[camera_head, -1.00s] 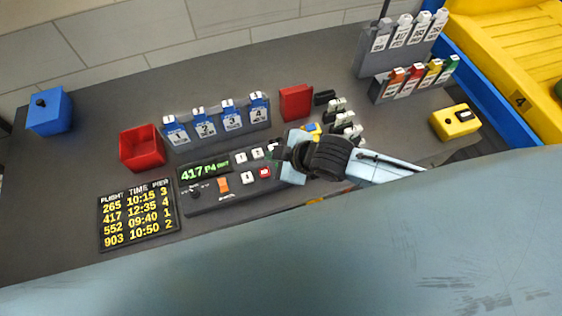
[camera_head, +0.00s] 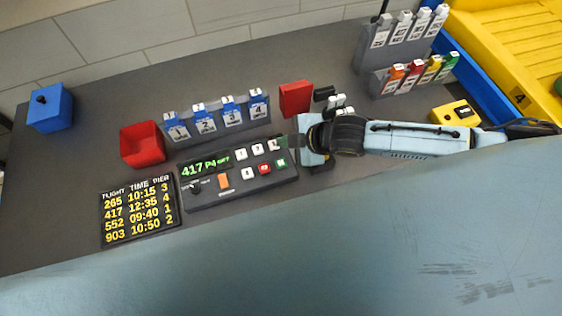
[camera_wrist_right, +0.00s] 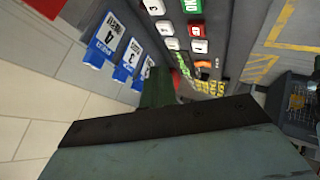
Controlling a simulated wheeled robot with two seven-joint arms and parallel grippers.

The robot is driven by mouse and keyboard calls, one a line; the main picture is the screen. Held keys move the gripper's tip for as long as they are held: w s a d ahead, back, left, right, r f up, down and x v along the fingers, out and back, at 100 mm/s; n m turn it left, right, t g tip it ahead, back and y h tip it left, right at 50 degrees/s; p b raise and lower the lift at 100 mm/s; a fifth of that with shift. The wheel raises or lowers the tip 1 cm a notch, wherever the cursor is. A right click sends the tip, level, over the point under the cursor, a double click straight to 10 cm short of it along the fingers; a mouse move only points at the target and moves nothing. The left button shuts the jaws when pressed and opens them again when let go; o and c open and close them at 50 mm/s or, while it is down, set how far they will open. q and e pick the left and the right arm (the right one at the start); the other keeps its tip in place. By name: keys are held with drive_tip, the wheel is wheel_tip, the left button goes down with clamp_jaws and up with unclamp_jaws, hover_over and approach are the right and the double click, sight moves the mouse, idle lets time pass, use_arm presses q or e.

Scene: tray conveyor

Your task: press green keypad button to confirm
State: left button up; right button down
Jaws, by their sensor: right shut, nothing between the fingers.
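The green keypad button (camera_head: 281,162) is at the lower right of the dark keypad console (camera_head: 262,184), right of a red button (camera_head: 264,168). In the wrist view the green button (camera_wrist_right: 193,6) is at the top edge, partly cut off. My right gripper (camera_head: 283,142) is shut and empty. Its tips are over the console's upper right corner, just above the green button in the picture and apart from it. They cover part of the upper button row. In the wrist view the shut fingers (camera_wrist_right: 158,90) point towards the console. My left gripper is not in view.
The console display (camera_head: 205,163) reads 417 P4. A rack of blue numbered tags (camera_head: 217,122) stands behind it, and a red block (camera_head: 295,98) stands near my right gripper. A flight board (camera_head: 138,210) lies left, with a red bin (camera_head: 142,145) behind it.

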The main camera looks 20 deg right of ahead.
wheel_tip(320, 180, down, 7)
drive_tip(key=b, duration=0.7)
drive_tip(key=shift+f, duration=0.6)
idle(1.2)
drive_tip(key=shift+f, duration=0.4)
drive_tip(key=shift+f+b, duration=0.4)
drive_tip(key=shift+f, duration=0.05)
idle(0.6)
idle(0.3)
drive_tip(key=shift+r+p, duration=0.9)
drive_tip(key=shift+p, duration=0.2)
